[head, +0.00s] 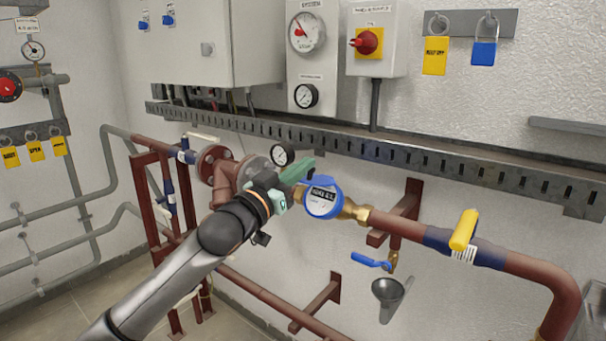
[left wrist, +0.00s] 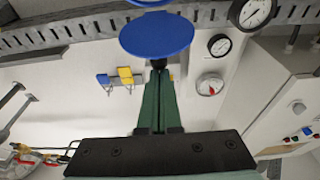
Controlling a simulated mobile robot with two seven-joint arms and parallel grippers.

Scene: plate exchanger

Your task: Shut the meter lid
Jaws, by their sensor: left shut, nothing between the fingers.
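The water meter (head: 321,200) sits in the brown pipe line at the middle of the head view. It has a blue body and its white dial face shows, so the lid is open. A blue strip at the meter's top (head: 326,181) looks like the raised lid, seen nearly edge-on. In the left wrist view a round blue disc, which looks like the lid (left wrist: 157,34), lies just beyond the fingertips. My left gripper (head: 307,167) is shut and empty, just left of and above the meter; its green fingers (left wrist: 158,72) point at the disc. Whether they touch is unclear. My right gripper is not in view.
A slotted cable tray (head: 400,155) runs along the wall above the meter. A small gauge (head: 282,155) stands close behind my left gripper. A yellow-handled valve (head: 464,230) is to the right, and a blue-handled tap (head: 371,261) above a funnel (head: 389,295) is below.

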